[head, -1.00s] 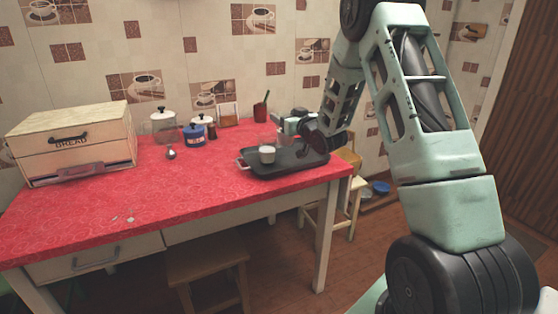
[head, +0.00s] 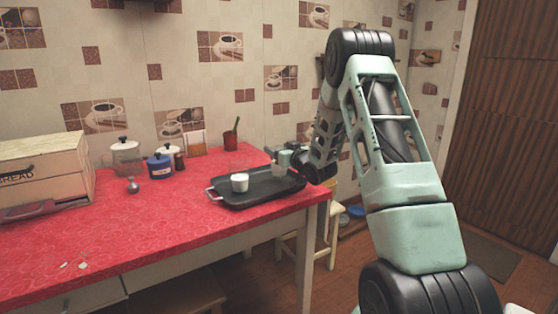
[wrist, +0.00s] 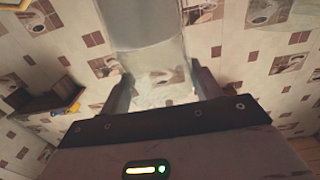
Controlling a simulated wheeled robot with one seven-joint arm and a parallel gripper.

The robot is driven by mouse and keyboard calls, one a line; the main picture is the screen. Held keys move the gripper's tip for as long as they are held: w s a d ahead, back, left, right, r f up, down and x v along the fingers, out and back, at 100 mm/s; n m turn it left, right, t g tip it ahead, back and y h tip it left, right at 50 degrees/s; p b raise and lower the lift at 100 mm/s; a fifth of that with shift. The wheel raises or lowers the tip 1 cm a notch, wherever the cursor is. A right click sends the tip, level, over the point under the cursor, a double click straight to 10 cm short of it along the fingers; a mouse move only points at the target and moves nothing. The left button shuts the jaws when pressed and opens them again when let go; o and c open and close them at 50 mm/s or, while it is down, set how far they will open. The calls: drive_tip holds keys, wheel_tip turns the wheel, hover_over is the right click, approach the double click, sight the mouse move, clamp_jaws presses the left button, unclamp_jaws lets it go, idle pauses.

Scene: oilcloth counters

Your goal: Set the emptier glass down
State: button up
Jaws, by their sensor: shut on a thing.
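A small glass with whitish contents (head: 240,183) stands upright on the dark tray (head: 230,203), left of its middle, in the head view. My gripper (head: 284,160) is at the tray's back right side. It is shut on a clear glass (head: 279,171), partly hidden by the gripper and hard to make out. In the wrist view the held glass (wrist: 148,25) sits between the two fingers of my gripper (wrist: 160,88). It looks see-through with a pale, cloudy part toward the fingers. I cannot tell if its base touches the tray.
The tray lies on the red counter (head: 150,225) near its right end. Behind are a blue canister (head: 160,167), a clear jar with white lid (head: 126,160) and a red cup (head: 231,139). A bread box (head: 45,170) is at left. The counter's front middle is mostly clear.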

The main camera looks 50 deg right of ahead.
drive_tip(key=shift+f, duration=1.45)
drive_tip(key=shift+f+b, duration=0.2)
drive_tip(key=shift+b, duration=0.1)
drive_tip(key=o, duration=1.7)
drive_tip(key=shift+r, duration=0.1)
